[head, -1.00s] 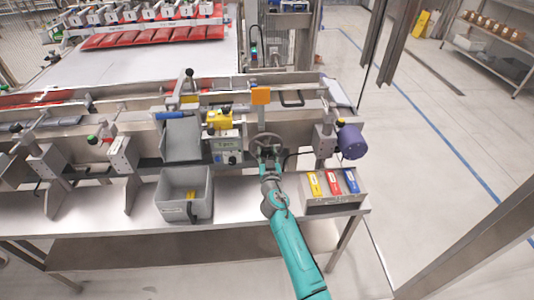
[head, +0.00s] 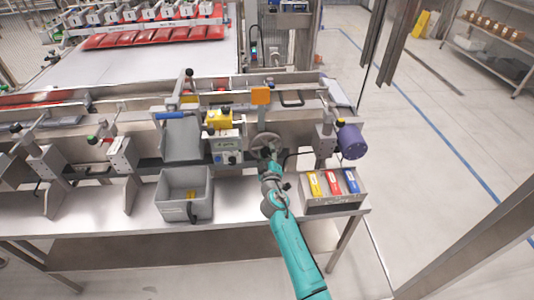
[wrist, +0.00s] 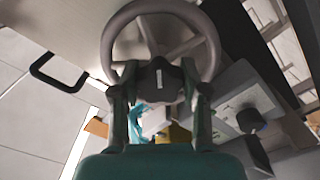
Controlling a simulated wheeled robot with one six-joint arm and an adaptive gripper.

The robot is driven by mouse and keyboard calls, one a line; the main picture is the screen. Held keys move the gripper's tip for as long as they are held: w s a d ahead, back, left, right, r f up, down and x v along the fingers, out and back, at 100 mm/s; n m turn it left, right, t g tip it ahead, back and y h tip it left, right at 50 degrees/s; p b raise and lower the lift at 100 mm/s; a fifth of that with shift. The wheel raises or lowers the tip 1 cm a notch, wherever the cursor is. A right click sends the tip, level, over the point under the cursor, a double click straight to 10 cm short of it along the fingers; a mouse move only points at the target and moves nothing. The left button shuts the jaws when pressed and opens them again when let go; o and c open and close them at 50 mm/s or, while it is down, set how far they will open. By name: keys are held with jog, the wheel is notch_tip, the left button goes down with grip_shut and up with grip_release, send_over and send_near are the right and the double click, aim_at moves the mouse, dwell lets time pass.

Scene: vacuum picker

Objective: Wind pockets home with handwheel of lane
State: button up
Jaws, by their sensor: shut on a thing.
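The grey spoked handwheel (head: 266,140) sits on the front wall of the lane (head: 290,120), right of a small control box with a display (head: 227,148). In the wrist view the handwheel (wrist: 163,22) fills the upper middle, with its rim and spokes clear. My gripper (head: 268,154) is at the lower part of the wheel. In the wrist view the two fingers of my gripper (wrist: 160,85) stand either side of a dark knob (wrist: 159,80) with a small pale label, shut on it. The lane pockets cannot be made out clearly.
A grey bin (head: 184,195) stands on the bench left of my arm. A holder with yellow, red and blue tags (head: 333,184) stands to the right. A purple motor (head: 351,141) juts out at the right end. Red packs (head: 150,36) lie at the back.

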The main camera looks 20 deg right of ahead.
jog(key=n, duration=1.3)
jog(key=shift+n, duration=0.4)
jog(key=n, duration=1.3)
jog(key=shift+n, duration=0.4)
jog(key=o, duration=1.1)
jog(key=shift+o, duration=0.2)
